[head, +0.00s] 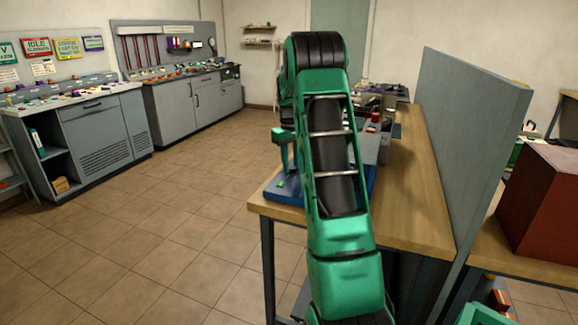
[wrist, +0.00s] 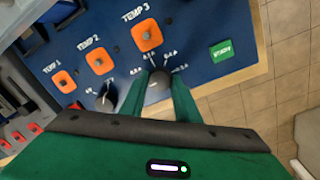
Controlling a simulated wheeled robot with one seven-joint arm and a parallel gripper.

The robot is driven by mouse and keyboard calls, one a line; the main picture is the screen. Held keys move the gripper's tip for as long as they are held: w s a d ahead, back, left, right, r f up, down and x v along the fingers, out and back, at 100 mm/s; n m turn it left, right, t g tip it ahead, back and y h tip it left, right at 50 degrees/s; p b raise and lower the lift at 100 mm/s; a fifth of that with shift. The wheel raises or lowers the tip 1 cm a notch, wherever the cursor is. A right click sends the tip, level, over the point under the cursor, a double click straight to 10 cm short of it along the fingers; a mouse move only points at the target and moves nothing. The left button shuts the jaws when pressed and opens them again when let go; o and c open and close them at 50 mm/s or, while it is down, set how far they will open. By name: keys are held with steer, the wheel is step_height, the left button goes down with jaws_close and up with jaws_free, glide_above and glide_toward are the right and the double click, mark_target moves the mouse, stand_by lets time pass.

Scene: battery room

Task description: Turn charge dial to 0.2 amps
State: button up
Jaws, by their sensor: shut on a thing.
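The charge dial (wrist: 158,77) is a small grey-black knob on a blue panel (wrist: 203,30) in the wrist view. White marks and small figures fan out around it, too blurred to read surely. My gripper (wrist: 157,88) has its two green fingers on either side of the dial and is shut on it. The fingers hide part of the dial, and I cannot tell which mark it points at. In the head view my arm covers most of the panel; a blue edge (head: 283,197) of it shows on the wooden bench.
A second black dial (wrist: 106,98) sits left of the gripped one. Orange squares with round centres, labelled TEMP 1, TEMP 2 and TEMP 3 (wrist: 146,34), and a green label (wrist: 221,51) are near. A grey partition (head: 455,140) stands right of the bench (head: 420,200). Tiled floor (head: 190,215) is clear at left.

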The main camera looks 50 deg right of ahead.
steer(key=shift+m, duration=0.3)
steer(key=m, duration=0.3)
steer(key=shift+m, duration=0.4)
steer(key=shift+w+a+m, duration=0.15)
steer(key=shift+m, duration=1.85)
steer(key=shift+w+a, duration=0.1)
steer(key=o, duration=1.1)
steer(key=shift+c, duration=0.2)
